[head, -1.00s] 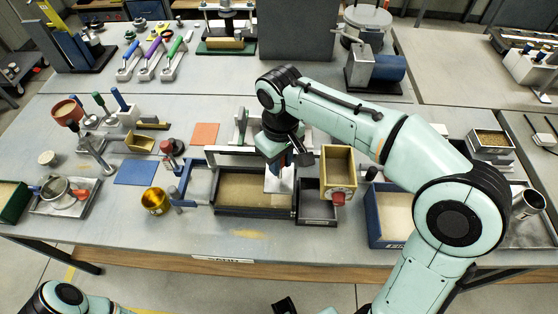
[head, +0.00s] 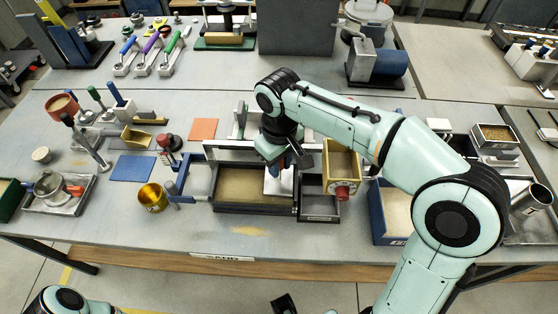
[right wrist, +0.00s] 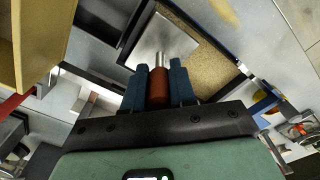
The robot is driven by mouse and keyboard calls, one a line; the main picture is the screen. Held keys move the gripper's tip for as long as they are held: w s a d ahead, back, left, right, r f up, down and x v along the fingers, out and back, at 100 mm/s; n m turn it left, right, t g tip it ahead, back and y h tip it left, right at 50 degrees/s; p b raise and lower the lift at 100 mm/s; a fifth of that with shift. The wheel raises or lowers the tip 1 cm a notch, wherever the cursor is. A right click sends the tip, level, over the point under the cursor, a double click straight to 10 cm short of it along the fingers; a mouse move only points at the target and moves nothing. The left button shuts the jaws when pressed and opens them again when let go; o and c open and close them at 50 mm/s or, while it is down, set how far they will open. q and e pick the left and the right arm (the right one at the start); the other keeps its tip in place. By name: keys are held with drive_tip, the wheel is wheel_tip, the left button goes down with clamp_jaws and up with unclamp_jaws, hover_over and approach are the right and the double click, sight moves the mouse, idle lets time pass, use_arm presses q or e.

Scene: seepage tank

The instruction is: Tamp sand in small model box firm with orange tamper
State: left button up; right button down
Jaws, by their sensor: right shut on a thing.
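The small model box (head: 228,208) is a dark, open box with tan sand (head: 240,185) in it, at the middle front of the bench. My right gripper (head: 279,168) is above its right end, shut on the orange tamper's handle, which shows in the right wrist view (right wrist: 158,88). The tamper's square metal plate (right wrist: 165,42) is at the sand, near one end wall; I cannot tell how firmly it presses. Bare sand (right wrist: 212,66) shows beside the plate. The gripper hides part of the tamper in the head view.
A dark tray (head: 319,208) adjoins the box's right end, with a yellow box (head: 340,160) just behind. A blue bin (head: 390,235) stands further right. A gold cup (head: 152,197) and blue frame (head: 184,175) are left of the box. Front bench surface is clear.

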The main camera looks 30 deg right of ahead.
drive_tip(key=shift+f, duration=0.1)
drive_tip(key=shift+f+b, duration=0.85)
drive_tip(key=shift+f, duration=0.45)
drive_tip(key=shift+f, duration=0.2)
idle(0.6)
wheel_tip(320, 180, up, 4)
drive_tip(key=p, duration=0.3)
drive_tip(key=shift+r+p, duration=0.2)
drive_tip(key=shift+p, duration=0.15)
drive_tip(key=shift+f, duration=0.1)
